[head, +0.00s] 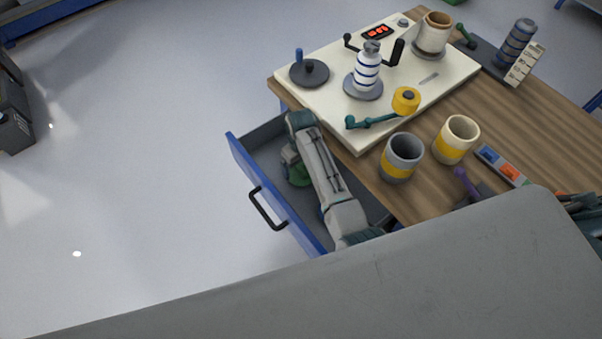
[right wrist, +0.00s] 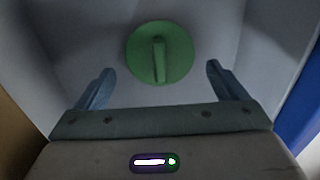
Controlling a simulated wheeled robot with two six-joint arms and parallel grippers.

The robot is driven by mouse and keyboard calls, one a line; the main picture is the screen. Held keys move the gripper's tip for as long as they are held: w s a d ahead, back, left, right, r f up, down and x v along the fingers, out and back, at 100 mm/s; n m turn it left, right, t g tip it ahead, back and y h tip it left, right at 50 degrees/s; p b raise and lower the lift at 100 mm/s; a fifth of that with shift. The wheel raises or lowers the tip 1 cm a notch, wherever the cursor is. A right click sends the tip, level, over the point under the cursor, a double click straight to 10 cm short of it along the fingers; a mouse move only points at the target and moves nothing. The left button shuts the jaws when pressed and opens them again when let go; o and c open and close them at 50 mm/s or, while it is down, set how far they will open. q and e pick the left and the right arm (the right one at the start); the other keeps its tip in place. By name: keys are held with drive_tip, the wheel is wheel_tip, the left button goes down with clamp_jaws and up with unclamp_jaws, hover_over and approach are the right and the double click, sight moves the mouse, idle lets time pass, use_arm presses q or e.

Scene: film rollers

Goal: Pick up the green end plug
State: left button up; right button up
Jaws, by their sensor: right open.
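The green end plug (right wrist: 160,52) is a round disc with a raised bar across its face. It lies on the grey floor of the open drawer, and part of it shows beside my arm in the head view (head: 298,176). My right gripper (right wrist: 160,70) is open and empty above the drawer floor. Its two fingers are spread to the left and right of the plug in the right wrist view, and the plug shows beyond them, apart from both. My right arm hides part of the drawer in the head view. My left gripper is not in view.
The blue-fronted drawer (head: 272,196) stands open, its walls close around my right gripper. The wooden table (head: 440,112) beside it bears a cream board (head: 340,122) with a striped roller (head: 367,72), a grey cup (head: 401,160) and a cream cup (head: 455,141). Open floor lies left.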

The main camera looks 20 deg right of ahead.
sight(301, 170)
wheel_tip(301, 170, down, 4)
drive_tip(key=shift+f, duration=0.1)
drive_tip(key=c, duration=0.7)
